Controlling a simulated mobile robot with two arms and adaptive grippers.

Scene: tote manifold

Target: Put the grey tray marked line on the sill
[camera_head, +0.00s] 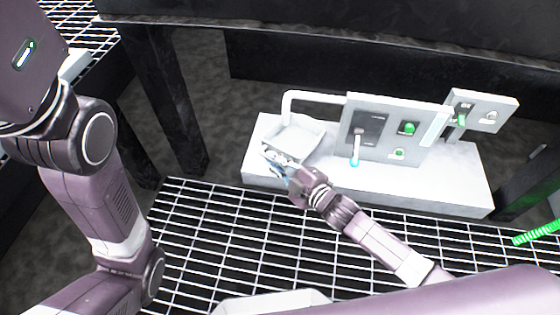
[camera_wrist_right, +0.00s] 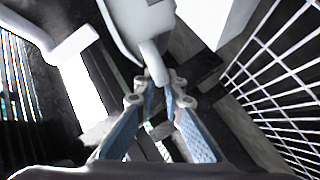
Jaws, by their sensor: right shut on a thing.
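A light grey tray (camera_head: 299,134) is at the left end of a pale sill (camera_head: 420,187) in the head view. I cannot read any mark on it. My right gripper (camera_head: 275,163) is shut on the tray's near left edge. In the right wrist view the blue-padded fingers of this gripper (camera_wrist_right: 158,104) come together at a pale grey part that reaches down from above (camera_wrist_right: 145,28). Whether the tray rests on the sill or hangs just above it, I cannot tell. My left arm shows at the left, but its gripper is outside the picture.
A white pipe (camera_head: 315,96) bends behind the tray. A smaller panel (camera_head: 487,101) is farther right. White grating (camera_head: 215,235) lies in front; a pale bin (camera_head: 268,303) is at the bottom.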

